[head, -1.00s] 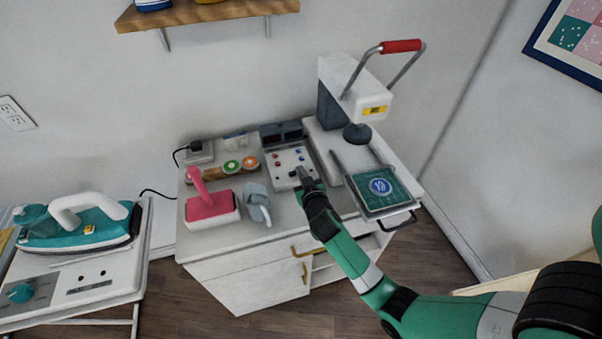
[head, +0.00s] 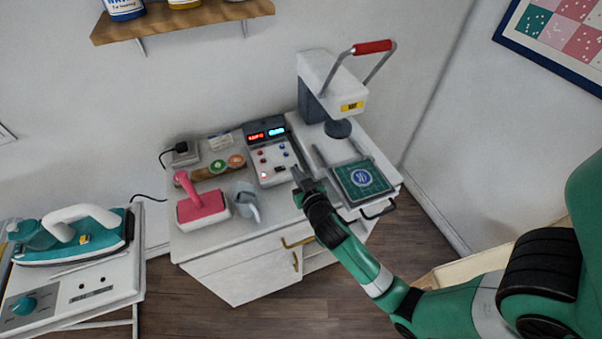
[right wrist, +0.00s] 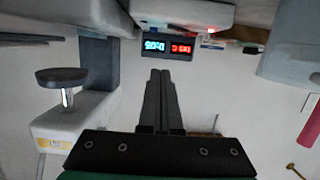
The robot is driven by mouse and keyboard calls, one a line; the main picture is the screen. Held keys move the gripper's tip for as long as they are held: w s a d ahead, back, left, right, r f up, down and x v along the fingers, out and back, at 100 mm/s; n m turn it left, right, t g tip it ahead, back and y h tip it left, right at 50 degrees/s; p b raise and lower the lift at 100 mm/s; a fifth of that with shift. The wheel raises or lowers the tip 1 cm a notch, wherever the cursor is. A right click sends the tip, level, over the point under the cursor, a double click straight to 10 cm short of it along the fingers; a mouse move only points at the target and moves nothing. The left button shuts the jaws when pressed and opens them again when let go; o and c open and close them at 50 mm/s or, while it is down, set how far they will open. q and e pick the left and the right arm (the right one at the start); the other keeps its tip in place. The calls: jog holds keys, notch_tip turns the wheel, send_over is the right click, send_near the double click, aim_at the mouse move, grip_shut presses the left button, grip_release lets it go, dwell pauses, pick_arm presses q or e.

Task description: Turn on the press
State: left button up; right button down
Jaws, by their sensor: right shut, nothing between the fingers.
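The heat press (head: 332,80) stands at the back right of the white cabinet, its red-gripped handle (head: 373,47) raised. Its control box (head: 272,158) is beside it on the left, with red and blue buttons. The box's two displays glow red and blue, and a small red light shows at its lower left. The displays (right wrist: 168,48) also show in the right wrist view, upside down. My right gripper (head: 298,173) is shut and empty, just in front of the box's lower right corner; I cannot tell whether it touches. My left gripper is not in view.
A green patterned piece with a round blue emblem (head: 360,179) lies on the press's lower plate. A pink-handled tool (head: 203,205), a grey tool (head: 245,200) and thread spools (head: 236,161) are left of the box. A teal iron (head: 72,239) stands far left.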

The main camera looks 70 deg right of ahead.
jog(key=shift+v, duration=1.7)
jog(key=shift+d+r, duration=0.1)
jog(key=w+a+r+t+y, duration=0.1)
jog(key=w+a+r+t, duration=0.25)
jog(key=r, duration=0.65)
jog(key=w+a+r+t, duration=0.2)
jog(key=w+a+r, duration=0.25)
jog(key=r, duration=0.55)
jog(key=w+a+r+t+y, duration=0.1)
jog(key=w+a+r+t, duration=0.3)
jog(key=r, duration=0.6)
jog(key=s+a+r+n+t+y, duration=0.45)
jog(key=a+r+y, duration=0.2)
jog(key=r, duration=0.55)
jog(key=s+a+r+n+t+y, duration=0.3)
jog(key=s+a+r+n+y, duration=0.25)
jog(key=a+r, duration=0.4)
notch_tip(320, 180, up, 39)
jog(key=w+d+p, duration=0.1)
jog(key=p, duration=3.7)
jog(key=shift+d+r+h, duration=0.15)
jog(key=shift+d+h, duration=0.25)
